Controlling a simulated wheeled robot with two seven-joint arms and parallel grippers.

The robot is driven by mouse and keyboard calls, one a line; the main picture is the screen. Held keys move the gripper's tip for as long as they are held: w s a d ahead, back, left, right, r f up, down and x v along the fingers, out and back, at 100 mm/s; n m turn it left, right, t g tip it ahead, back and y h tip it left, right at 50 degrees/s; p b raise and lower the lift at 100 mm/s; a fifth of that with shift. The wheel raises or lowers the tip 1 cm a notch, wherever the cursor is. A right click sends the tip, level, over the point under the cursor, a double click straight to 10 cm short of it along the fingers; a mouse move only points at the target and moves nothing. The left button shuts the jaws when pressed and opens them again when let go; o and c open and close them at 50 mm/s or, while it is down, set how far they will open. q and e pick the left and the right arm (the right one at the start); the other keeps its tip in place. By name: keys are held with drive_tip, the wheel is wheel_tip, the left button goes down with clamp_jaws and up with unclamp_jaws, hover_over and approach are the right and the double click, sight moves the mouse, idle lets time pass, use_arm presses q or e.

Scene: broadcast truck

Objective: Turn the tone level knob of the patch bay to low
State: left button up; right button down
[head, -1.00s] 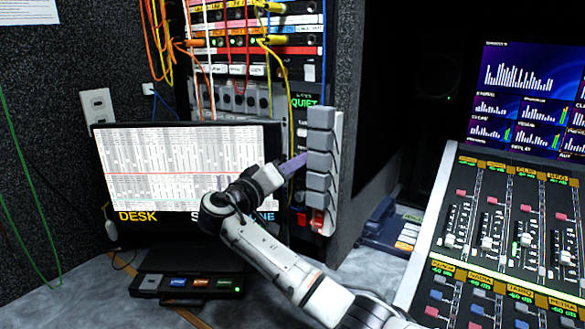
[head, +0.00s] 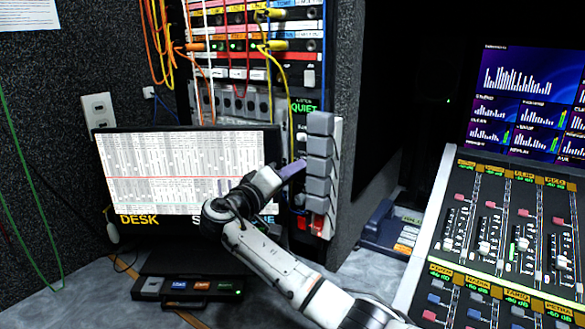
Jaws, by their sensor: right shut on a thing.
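The patch bay is in the rack (head: 262,45) at the upper middle of the head view, with coloured cables plugged into its rows. A small green display (head: 304,107) on its right side reads QUIET. My right gripper (head: 297,168) is shut, with its purplish fingers against the rack's right part, below that display. The tone level knob is hidden at the fingertips, so I cannot see its pointer or setting. My left gripper is not in view.
A white strip with several grey blocks (head: 320,160) stands close to the right of my gripper. A monitor (head: 150,165) is behind my right forearm. A black box with coloured buttons (head: 190,287) lies on the desk. A mixing console (head: 505,235) fills the right.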

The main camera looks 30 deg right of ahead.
use_arm(q)
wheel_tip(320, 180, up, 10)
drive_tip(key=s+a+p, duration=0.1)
drive_tip(key=p, duration=1.2)
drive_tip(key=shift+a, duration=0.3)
use_arm(e)
drive_tip(key=shift+f+n, duration=0.15)
drive_tip(key=shift+n, duration=7.95)
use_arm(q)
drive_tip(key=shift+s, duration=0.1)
use_arm(e)
drive_tip(key=c, duration=1.5)
unclamp_jaws()
drive_tip(key=shift+c, duration=0.2)
drive_tip(key=shift+a, duration=0.15)
